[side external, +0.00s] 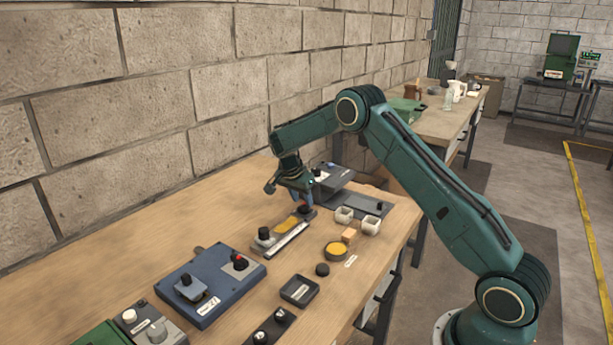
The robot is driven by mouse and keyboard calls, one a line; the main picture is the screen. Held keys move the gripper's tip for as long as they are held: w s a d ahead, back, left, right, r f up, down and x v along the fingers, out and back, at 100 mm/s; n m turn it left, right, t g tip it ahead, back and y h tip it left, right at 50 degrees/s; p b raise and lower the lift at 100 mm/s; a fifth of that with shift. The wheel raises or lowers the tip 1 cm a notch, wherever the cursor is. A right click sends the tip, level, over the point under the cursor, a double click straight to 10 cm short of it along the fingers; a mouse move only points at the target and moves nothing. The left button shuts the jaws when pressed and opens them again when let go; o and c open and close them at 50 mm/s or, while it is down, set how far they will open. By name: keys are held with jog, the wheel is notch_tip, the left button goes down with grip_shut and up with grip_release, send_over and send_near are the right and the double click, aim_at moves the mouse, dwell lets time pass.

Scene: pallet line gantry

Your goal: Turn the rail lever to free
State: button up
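A narrow rail unit (287,232) lies on the wooden bench, with a yellow part along its middle and a silver strip along its front. A dark knob (264,233) stands at its near left end, and another dark piece (305,209) is at its far end. I cannot tell for sure which part is the rail lever, and no marking for free is readable. My gripper (304,200) points down at the far end of the rail unit, close to that dark piece. The fingers are small and partly hidden, so I cannot tell whether they touch it or how wide they are.
A blue box (210,285) with a red-topped knob lies nearer the camera. White cups (344,216), a round yellow-topped dish (336,251), a wooden block (349,236) and a black tray (300,291) lie to the right. A grey unit (330,178) stands behind my gripper. A block wall borders the bench.

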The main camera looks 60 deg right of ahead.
jog(key=shift+x, duration=0.95)
jog(key=shift+c, duration=0.5)
grip_shut()
